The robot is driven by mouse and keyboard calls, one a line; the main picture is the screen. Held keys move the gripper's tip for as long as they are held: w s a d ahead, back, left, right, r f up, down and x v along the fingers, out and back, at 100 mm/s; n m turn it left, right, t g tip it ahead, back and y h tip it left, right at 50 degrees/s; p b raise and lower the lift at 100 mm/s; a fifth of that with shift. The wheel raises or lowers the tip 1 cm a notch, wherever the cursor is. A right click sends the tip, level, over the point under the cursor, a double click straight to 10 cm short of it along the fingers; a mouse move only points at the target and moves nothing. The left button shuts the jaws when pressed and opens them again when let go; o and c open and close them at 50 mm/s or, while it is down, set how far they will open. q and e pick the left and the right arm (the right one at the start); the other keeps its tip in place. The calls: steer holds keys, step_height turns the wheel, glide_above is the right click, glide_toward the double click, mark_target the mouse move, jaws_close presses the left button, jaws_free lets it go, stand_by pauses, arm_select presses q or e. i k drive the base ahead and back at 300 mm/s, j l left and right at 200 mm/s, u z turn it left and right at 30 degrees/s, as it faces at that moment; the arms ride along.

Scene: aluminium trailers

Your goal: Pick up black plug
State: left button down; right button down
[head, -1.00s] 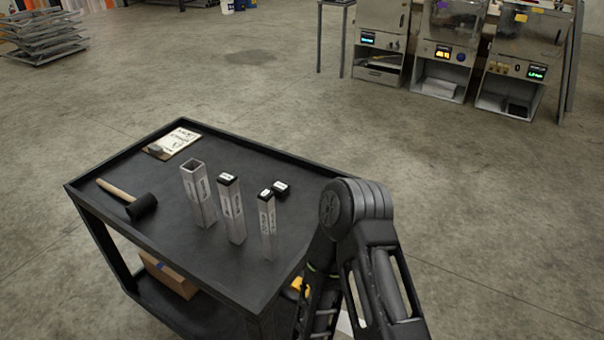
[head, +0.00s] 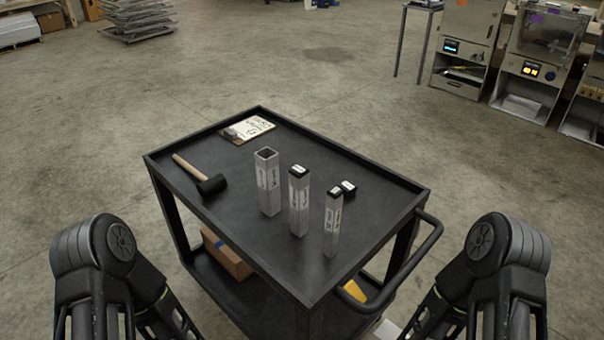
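A small black plug (head: 348,188) with a white label lies on the top of the black cart (head: 235,240), behind the shortest aluminium tube. Three square tubes stand upright on the cart. The left tube (head: 268,183) has an open top. The middle tube (head: 299,202) and the right tube (head: 333,224) each have a black cap with a white label on top. My two arms show at the lower left and lower right, in front of and beside the cart. Both grippers are out of view.
A mallet (head: 202,176) and a clipboard (head: 247,128) lie at the cart's left and back. A cardboard box (head: 228,255) and a yellow item (head: 356,291) are on the lower shelf. The cart's handle (head: 415,262) sticks out at right. Machines (head: 530,65) stand far back right; the floor between is clear.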

mark_target(349, 187)
steer(key=i+j+z, duration=0.25)
steer(key=j, duration=0.15)
steer(key=j+z, duration=0.25)
steer(key=j, duration=0.15)
steer(key=i+j+z, duration=0.25)
steer(key=j, duration=0.2)
steer(key=j+z, duration=0.25)
steer(key=j, duration=0.2)
steer(key=k, duration=0.05)
